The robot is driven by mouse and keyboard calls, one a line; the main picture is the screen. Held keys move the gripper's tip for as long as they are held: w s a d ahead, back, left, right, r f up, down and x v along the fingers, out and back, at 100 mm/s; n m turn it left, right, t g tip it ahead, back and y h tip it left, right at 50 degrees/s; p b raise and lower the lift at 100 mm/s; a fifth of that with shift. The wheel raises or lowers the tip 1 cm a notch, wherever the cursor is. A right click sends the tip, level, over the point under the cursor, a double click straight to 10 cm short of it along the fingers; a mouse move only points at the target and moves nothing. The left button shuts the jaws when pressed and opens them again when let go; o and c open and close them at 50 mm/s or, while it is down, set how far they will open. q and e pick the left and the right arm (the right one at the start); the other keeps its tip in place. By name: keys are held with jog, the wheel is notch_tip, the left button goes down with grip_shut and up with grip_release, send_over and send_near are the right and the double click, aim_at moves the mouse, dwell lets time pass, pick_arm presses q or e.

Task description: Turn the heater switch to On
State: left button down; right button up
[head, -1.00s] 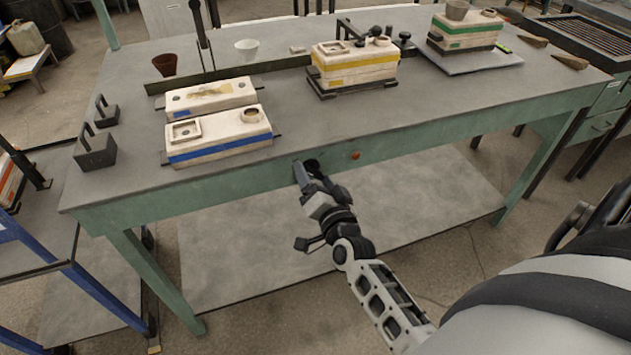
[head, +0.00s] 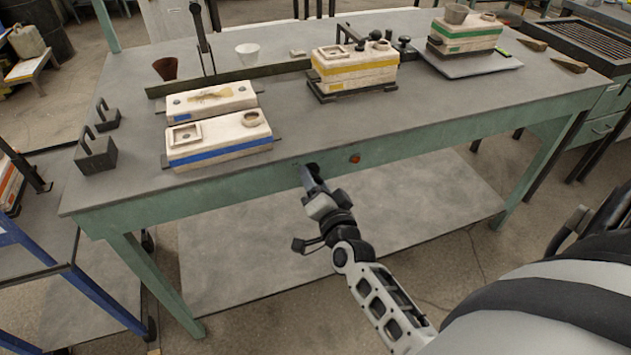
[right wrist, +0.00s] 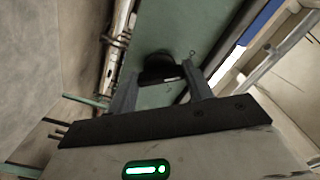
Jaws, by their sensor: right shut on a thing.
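The heater switch is a black knob (head: 313,167) on the green front rail of the workbench. My right gripper (head: 308,176) reaches up to it from below and is shut on it, hiding part of it. In the right wrist view the dark knob (right wrist: 160,70) sits between the two fingers of the right gripper (right wrist: 162,88), with a small white mark on its near edge. The switch's labels cannot be read. A small red-orange round light or button (head: 355,159) sits on the rail to the right. My left gripper is not in view.
The bench top (head: 290,190) carries a blue-striped mould (head: 220,150), a yellow-striped mould (head: 355,75) and a green-striped mould (head: 468,38). A lower shelf (head: 420,210) lies under the rail. A blue-framed rack (head: 60,265) stands at the left.

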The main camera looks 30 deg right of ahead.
pick_arm(q)
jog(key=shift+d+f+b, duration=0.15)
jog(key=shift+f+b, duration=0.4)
jog(key=shift+b, duration=0.6)
pick_arm(e)
jog(key=shift+m, duration=8.1)
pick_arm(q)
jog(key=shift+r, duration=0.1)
pick_arm(e)
jog(key=shift+r, duration=0.1)
jog(key=o, duration=1)
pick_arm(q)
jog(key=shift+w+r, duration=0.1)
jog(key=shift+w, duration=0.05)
